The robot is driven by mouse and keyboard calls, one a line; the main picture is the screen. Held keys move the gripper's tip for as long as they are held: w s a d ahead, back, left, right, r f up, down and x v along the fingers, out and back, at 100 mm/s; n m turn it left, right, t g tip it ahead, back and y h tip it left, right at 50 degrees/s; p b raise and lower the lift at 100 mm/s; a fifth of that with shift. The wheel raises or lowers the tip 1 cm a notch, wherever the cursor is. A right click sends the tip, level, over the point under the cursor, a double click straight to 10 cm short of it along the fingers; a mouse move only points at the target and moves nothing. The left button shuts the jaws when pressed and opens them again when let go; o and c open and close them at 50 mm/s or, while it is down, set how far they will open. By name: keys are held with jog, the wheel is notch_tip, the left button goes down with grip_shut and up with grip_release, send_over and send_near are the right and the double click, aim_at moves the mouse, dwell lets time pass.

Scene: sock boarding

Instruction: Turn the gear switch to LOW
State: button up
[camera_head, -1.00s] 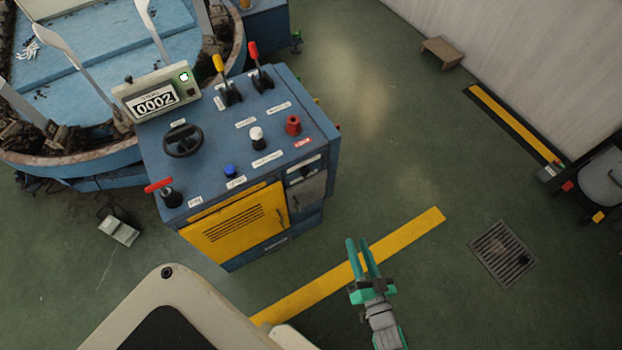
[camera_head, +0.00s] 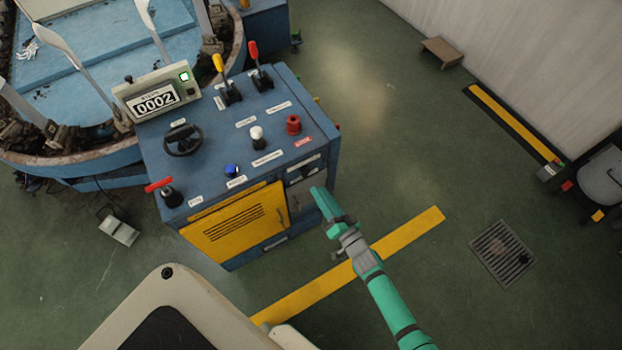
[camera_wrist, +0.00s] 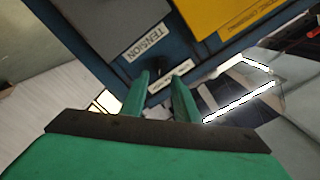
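The blue control console (camera_head: 165,140) carries several knobs, levers and labels on top. No label that I can read says GEAR or LOW, so I cannot tell for certain which control is the gear switch. A small dark control (camera_wrist: 157,68) sits on the console front beside a TENSION label (camera_wrist: 146,42), near a small label too blurred to read. My gripper (camera_head: 318,191) is in front of the console's right front side. In the wrist view my gripper (camera_wrist: 160,82) is open, with an empty gap between its fingers, pointing at that small control. Contact cannot be judged.
The console top holds a black handwheel (camera_head: 183,140), blue knob (camera_head: 232,170), white-topped knob (camera_head: 257,134), red knob (camera_head: 293,124), and yellow (camera_head: 218,63) and red (camera_head: 254,50) levers. A yellow door (camera_head: 232,228) is on its front.

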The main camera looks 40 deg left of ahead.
aim_at(308, 174)
jog(key=x, duration=0.5)
jog(key=shift+x, duration=0.95)
jog(key=shift+s+a, duration=0.15)
grip_shut()
